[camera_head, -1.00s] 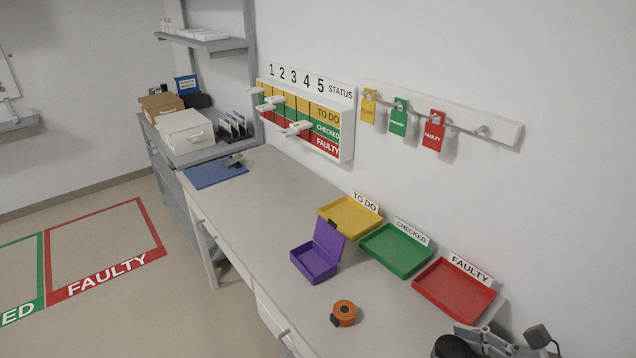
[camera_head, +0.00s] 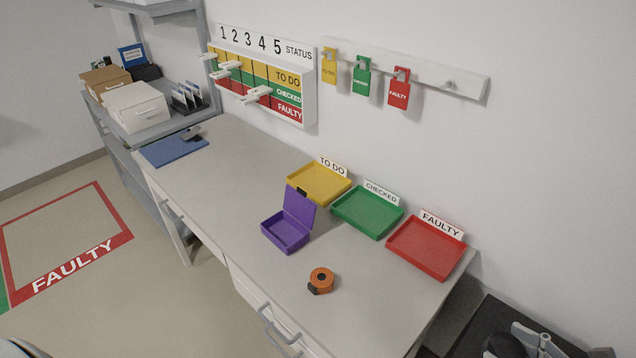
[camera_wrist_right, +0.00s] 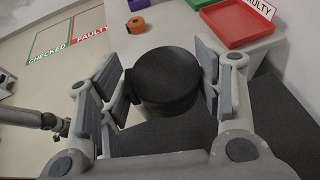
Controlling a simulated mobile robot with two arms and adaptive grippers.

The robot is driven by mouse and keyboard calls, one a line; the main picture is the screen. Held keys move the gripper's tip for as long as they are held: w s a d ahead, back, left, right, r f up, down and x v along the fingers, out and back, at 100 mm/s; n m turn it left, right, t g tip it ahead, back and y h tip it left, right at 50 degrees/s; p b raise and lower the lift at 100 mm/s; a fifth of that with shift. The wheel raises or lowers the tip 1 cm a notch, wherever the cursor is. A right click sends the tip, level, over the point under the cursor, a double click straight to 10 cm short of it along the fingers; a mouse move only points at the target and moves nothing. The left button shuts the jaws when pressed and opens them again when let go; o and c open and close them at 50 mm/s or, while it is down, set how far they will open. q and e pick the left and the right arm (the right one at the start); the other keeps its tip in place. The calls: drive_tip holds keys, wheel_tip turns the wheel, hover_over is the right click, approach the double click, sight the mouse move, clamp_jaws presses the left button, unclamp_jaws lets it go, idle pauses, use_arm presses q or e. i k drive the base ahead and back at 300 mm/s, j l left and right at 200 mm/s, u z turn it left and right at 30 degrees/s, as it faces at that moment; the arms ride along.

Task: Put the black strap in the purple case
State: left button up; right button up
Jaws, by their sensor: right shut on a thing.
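The purple case (camera_head: 286,233) stands open on the bench with its lid up, in front of the yellow tray. It looks empty. My right gripper (camera_wrist_right: 163,72) is shut on the black strap (camera_wrist_right: 166,82), a thick round black coil between its two finger pads. In the head view the strap (camera_head: 504,346) and the right gripper (camera_head: 530,344) show at the bottom right, partly cut off, beyond the bench's near right end and apart from the case. My left gripper is not in view.
An orange strap roll (camera_head: 320,280) lies on the bench in front of the case. Yellow (camera_head: 320,198), green (camera_head: 367,228) and red (camera_head: 426,264) trays line the wall side. A blue mat (camera_head: 174,147) lies at the far end. The bench between mat and case is clear.

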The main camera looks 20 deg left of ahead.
sight(285, 236)
drive_tip(key=i+j+z, duration=0.25)
drive_tip(key=j, duration=0.35)
drive_tip(key=j+z, duration=0.2)
drive_tip(key=j, duration=0.4)
drive_tip(key=j+z, duration=0.25)
drive_tip(key=j, duration=0.45)
drive_tip(key=i+j, duration=0.1)
drive_tip(key=j, duration=1.3)
drive_tip(key=j+z, duration=0.1)
drive_tip(key=j, duration=1.3)
drive_tip(key=i, duration=0.1)
